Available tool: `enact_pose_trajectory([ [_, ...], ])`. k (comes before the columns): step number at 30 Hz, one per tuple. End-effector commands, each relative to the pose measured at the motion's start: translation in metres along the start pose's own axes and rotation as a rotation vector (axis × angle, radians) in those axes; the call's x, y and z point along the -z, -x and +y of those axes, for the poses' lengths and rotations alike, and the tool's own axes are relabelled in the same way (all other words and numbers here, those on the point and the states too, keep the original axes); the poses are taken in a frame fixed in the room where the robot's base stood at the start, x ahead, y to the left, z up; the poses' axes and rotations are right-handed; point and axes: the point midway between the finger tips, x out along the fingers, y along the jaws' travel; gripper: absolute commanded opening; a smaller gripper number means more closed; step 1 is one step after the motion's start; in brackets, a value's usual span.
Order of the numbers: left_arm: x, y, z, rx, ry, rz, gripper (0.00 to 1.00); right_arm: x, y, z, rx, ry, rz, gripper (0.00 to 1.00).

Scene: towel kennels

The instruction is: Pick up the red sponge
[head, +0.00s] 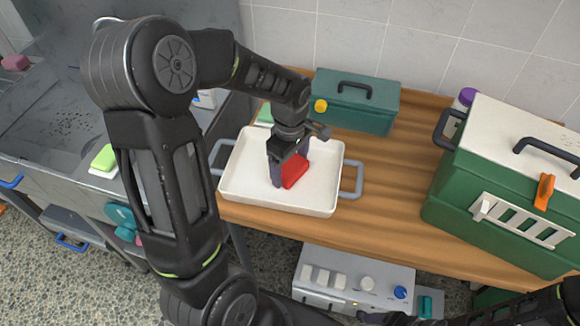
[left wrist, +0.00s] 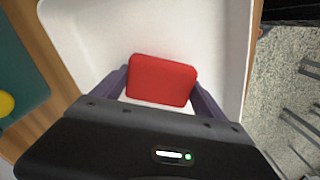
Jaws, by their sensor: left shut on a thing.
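The red sponge (head: 294,173) is in the white tray (head: 322,203), between the fingers of my left gripper (head: 289,172). In the left wrist view the red sponge (left wrist: 162,80) shows as a rounded red block with a purple finger on each side. My left gripper (left wrist: 160,92) is shut on it. I cannot tell whether the sponge touches the tray floor. The tray (left wrist: 95,35) has grey handles at both ends. My right gripper cannot be made out in these views.
A teal box (head: 356,104) stands behind the tray. A large green and white carrier (head: 505,190) stands at the right on the wooden table (head: 392,185). A green sponge (head: 104,158) lies by the metal sink at left. Bare table lies right of the tray.

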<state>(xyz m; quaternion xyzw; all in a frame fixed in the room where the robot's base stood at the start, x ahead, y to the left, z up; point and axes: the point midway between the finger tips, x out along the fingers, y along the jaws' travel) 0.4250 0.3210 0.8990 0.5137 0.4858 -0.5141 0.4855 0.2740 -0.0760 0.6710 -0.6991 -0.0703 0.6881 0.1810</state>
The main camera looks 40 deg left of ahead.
Motion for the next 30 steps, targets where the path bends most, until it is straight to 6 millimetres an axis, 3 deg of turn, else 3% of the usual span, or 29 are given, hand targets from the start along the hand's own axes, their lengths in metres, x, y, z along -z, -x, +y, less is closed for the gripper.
enact_pose_trajectory([
  [5, 0.000, 0.013, 0.001, -0.004, -0.001, 0.001, 0.39, 0.000, -0.002, 0.001, 0.000, 0.000, 0.000, 0.77],
  [18, 0.000, 0.090, 0.001, -0.005, 0.000, 0.001, 0.39, 0.002, -0.011, 0.003, 0.004, 0.003, 0.003, 0.77],
  [30, 0.000, 0.100, 0.000, 0.000, 0.000, 0.000, 0.39, 0.002, -0.011, 0.003, 0.004, 0.003, 0.004, 0.77],
])
